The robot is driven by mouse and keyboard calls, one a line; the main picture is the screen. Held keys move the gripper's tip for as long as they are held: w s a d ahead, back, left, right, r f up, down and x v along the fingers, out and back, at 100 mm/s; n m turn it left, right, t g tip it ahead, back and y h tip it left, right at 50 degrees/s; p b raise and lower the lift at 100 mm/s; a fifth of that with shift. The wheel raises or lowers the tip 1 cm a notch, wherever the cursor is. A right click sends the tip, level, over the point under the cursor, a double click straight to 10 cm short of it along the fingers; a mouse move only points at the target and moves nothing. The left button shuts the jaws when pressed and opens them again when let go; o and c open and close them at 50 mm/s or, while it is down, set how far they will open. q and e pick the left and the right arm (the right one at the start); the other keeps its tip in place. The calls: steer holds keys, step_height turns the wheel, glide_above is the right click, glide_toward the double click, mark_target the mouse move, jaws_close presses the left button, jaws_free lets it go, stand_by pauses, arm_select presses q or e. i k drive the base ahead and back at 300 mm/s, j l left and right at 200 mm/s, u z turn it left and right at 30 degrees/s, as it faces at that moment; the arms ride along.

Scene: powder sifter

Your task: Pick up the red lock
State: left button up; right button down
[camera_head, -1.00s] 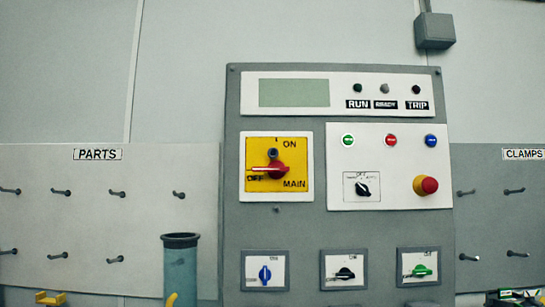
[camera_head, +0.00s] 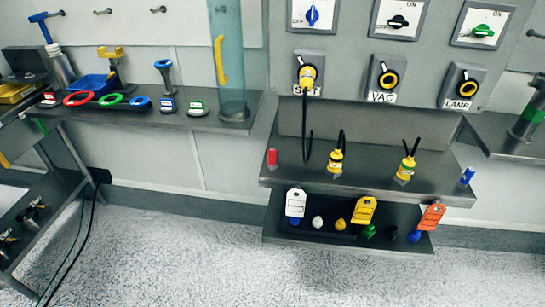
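No gripper of mine shows in the camera_head view. A small item with a red-and-white label on a dark base (camera_head: 49,99) lies at the left end of the left shelf; it may be the red lock, but it is too small to be sure. Similar items with blue (camera_head: 167,105) and green (camera_head: 198,108) labels lie further right on that shelf. A small red cylinder (camera_head: 272,157) stands at the left end of the middle shelf, below the control panel. Nothing holds any of these.
Red (camera_head: 78,99), green (camera_head: 110,99) and blue (camera_head: 139,101) rings lie beside a blue tray (camera_head: 93,85). A tall clear tube (camera_head: 229,60) stands at the left shelf's right end. White (camera_head: 296,203), yellow (camera_head: 364,209) and orange (camera_head: 431,217) tags stand on the lower shelf. The floor is clear.

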mark_target(271, 156)
steer(key=i+l+u, duration=0.1)
steer(key=l, duration=0.25)
steer(key=i+l, duration=0.25)
steer(key=l, duration=0.15)
steer(key=i+l+u, duration=0.15)
steer(key=l, duration=0.2)
